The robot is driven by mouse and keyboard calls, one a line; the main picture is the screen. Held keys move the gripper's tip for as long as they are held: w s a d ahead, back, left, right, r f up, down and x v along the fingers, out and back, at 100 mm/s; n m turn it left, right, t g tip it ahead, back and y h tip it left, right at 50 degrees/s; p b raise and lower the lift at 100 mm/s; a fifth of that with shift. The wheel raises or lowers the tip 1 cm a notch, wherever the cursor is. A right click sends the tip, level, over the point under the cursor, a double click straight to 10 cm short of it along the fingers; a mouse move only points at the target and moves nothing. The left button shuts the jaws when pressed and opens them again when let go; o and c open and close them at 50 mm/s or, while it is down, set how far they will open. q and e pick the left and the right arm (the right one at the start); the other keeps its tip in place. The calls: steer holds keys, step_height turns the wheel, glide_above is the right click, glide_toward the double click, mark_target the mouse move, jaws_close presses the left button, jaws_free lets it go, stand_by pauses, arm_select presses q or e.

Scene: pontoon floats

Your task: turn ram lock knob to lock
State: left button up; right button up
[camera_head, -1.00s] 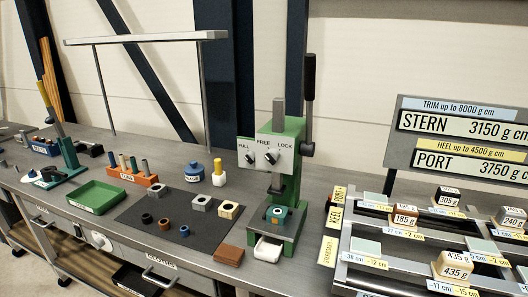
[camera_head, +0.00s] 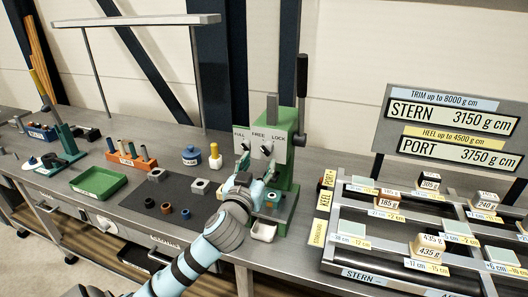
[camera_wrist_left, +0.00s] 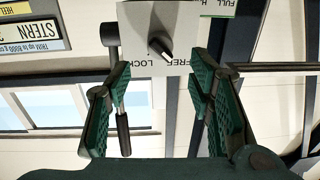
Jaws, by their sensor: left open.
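The ram lock knob (camera_head: 266,147) is the right one of two dark knobs on the white panel (camera_head: 276,153) of the green press (camera_head: 285,178). Its panel is marked FREE and LOCK. In the left wrist view, turned upside down, the knob (camera_wrist_left: 160,45) shows beyond and between the fingertips, with its light-tipped pointer towards FREE. My left gripper (camera_head: 255,168) is open and empty just in front of and below the panel; its green fingers also show in the left wrist view (camera_wrist_left: 150,78), apart from the knob. My right gripper is not in view.
A second knob (camera_head: 246,146) sits close left of it. A black-handled lever (camera_head: 302,85) rises at the press's right side. The weight rack (camera_head: 335,225) is to the right; a dark mat (camera_head: 140,192) with several small parts lies left.

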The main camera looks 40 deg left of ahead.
mark_target(265, 152)
arm_select(q)
steer(key=x, duration=0.6)
steer(key=shift+w+a+f+p, duration=0.1)
steer(key=shift+w+p, duration=0.2)
steer(key=shift+s, duration=0.1)
jaws_close()
